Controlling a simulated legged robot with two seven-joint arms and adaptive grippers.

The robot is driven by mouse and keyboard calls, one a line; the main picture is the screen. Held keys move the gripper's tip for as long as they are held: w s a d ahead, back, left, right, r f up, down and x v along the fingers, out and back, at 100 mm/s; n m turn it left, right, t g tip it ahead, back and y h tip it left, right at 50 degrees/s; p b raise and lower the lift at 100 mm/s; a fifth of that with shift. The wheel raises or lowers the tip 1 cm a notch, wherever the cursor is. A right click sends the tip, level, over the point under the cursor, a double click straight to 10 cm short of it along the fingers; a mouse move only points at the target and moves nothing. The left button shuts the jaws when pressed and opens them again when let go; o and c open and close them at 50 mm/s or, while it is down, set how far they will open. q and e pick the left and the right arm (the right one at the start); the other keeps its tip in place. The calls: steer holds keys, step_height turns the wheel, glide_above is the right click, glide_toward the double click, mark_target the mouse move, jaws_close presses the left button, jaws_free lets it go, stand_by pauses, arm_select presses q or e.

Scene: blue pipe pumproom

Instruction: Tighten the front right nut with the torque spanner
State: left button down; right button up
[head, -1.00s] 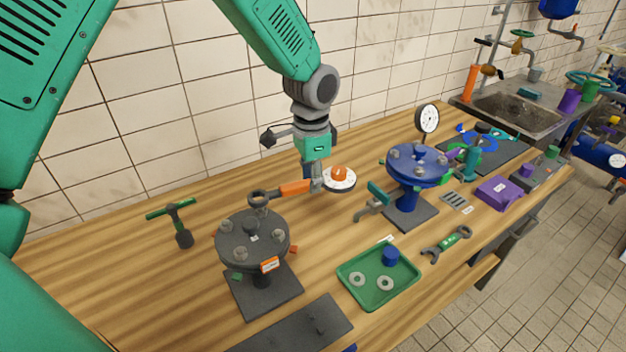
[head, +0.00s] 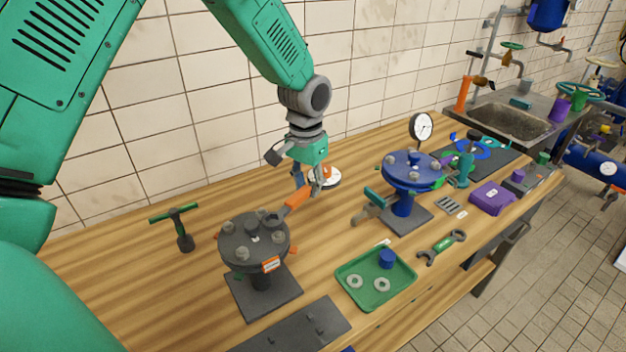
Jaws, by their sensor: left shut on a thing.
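My left gripper (head: 313,186) is shut on the torque spanner (head: 297,199), gripping it near its round white dial. The spanner has an orange handle and slants down to the left. Its dark ring end is over the back right part of the dark round flange (head: 240,236), at or around a nut there; I cannot tell if it is seated. Other grey nuts show on the flange, one at the right (head: 279,237) and one at the front left (head: 241,253). The flange stands on a dark square base. My right gripper is out of view.
A green-handled T-shaped tool (head: 181,228) stands left of the flange. A green tray (head: 350,296) with washers and a blue part lies in front right. A tiled wall is behind.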

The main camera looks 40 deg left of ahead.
mark_target(309, 187)
arm_select(q)
steer(key=shift+f, duration=0.3)
steer(key=shift+d+f, duration=0.4)
steer(key=shift+f, duration=0.05)
steer(key=shift+a+f+b, duration=0.15)
steer(key=shift+f+b, duration=0.2)
steer(key=shift+f, duration=0.55)
steer(key=shift+d+f, duration=0.15)
steer(key=shift+d, duration=0.45)
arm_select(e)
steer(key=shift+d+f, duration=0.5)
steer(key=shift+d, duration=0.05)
arm_select(q)
steer(key=shift+a, duration=0.15)
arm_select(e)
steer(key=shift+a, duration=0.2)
